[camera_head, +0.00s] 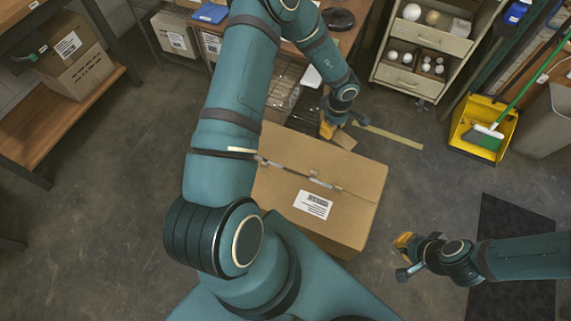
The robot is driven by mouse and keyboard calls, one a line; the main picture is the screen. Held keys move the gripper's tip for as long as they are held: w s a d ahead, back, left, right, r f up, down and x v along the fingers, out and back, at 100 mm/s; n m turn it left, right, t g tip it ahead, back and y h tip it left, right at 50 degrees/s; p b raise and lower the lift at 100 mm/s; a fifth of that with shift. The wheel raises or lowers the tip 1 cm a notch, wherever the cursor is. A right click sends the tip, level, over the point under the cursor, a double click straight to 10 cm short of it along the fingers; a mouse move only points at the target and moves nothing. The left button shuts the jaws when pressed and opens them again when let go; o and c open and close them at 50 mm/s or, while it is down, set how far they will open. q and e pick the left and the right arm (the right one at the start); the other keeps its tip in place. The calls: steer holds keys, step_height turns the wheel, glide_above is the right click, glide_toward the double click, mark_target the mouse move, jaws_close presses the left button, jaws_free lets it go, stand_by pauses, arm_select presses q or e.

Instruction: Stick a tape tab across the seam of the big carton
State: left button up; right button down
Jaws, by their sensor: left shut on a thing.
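The big carton (345,215) stands on the floor in the middle, its lid flaps closed along a seam (290,170) that runs across the top. A white printed label is on the near flap. My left arm hides the carton's left part. My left gripper (330,127) is beyond the carton's far edge, shut on a small tan piece (343,140) that looks like the tape tab. My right gripper (402,256) is to the right of the carton, apart from it; its finger gap is not clear. I see nothing held in it.
A yellow floor strip (395,136) lies beyond the carton. A shelf unit with bulbs (424,45) stands at the back, a yellow dustpan (482,128) at the right. Another carton (75,62) sits on a left shelf. The floor right of the big carton is mostly clear.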

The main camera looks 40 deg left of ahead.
arm_select(q)
steer(key=s+a+f+n+p, duration=0.15)
steer(key=a+f+n, duration=0.45)
steer(key=f+n, duration=0.6)
steer(key=n, duration=1)
glide_above(285, 177)
step_height(285, 177, down, 17)
step_height(285, 177, down, 6)
steer(key=b, duration=0.3)
steer(key=shift+r+b, duration=0.2)
steer(key=shift+b, duration=0.1)
steer(key=shift+f, duration=1.05)
steer(key=shift+f, duration=0.55)
steer(key=shift+c, duration=0.6)
steer(key=o, duration=1)
steer(key=shift+w+f, duration=0.1)
steer(key=shift+c, duration=0.2)
